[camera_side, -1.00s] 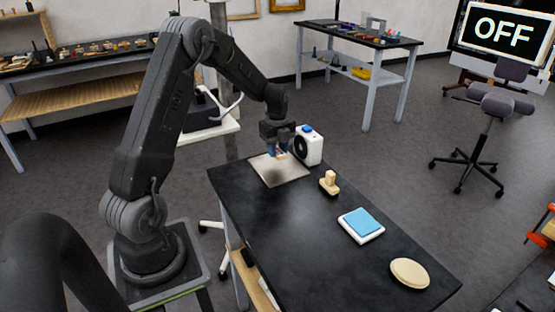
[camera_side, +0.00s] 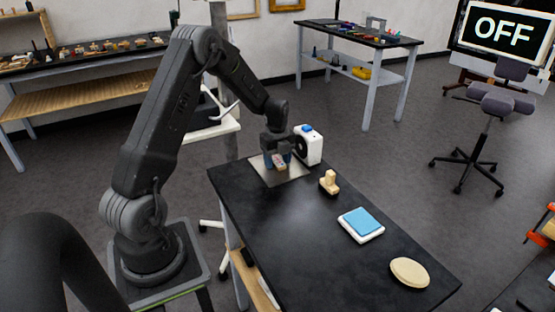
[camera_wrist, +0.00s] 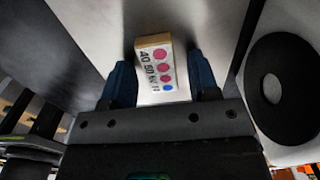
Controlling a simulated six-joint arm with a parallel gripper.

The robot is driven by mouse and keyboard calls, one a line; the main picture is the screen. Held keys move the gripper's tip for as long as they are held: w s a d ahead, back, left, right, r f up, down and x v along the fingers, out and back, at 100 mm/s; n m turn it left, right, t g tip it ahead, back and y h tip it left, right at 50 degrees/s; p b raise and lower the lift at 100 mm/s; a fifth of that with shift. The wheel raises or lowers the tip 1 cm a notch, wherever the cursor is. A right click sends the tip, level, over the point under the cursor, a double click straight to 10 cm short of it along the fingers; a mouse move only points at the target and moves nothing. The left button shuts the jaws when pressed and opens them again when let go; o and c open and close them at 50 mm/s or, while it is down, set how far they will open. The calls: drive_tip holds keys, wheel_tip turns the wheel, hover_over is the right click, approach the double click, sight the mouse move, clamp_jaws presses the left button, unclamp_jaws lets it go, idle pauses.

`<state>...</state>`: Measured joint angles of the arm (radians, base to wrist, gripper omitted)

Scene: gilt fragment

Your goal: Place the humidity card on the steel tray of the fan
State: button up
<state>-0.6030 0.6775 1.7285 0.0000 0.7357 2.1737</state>
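The humidity card (camera_wrist: 160,68) is a small pale block with tan edges, pink and blue dots and printed numbers. In the side view, my gripper (camera_side: 277,160) points down with the card (camera_side: 279,163) low over the steel tray (camera_side: 294,173). I cannot tell whether the card touches the tray. The fan (camera_side: 309,147) is a white box with a dark round grille and a blue top part, standing at the tray's back right. Its dark ring also shows in the wrist view (camera_wrist: 258,82).
On the black table (camera_side: 300,225) stand a tan wooden block (camera_side: 329,182), a blue pad on a white base (camera_side: 361,223) and a pale oval disc (camera_side: 410,273). The fan stands close beside my gripper. A screen (camera_side: 502,32) reads OFF.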

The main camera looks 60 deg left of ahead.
sight(277, 162)
drive_tip(key=shift+r, duration=0.1)
wheel_tip(277, 162, up, 11)
drive_tip(key=s+d+r+n+t, duration=0.1)
drive_tip(key=s+d+r+n, duration=0.1)
drive_tip(key=d+r+n, duration=0.4)
drive_tip(key=s+d+r+n+t, duration=0.2)
drive_tip(key=s+d+n, duration=0.4)
drive_tip(key=s+d, duration=0.3)
drive_tip(key=s+d+r+n+t, duration=0.2)
drive_tip(key=s+d+r+n, duration=0.2)
drive_tip(key=s+d, duration=0.5)
drive_tip(key=d+n, duration=0.2)
drive_tip(key=d, duration=0.1)
drive_tip(key=shift+t, duration=0.3)
idle(0.7)
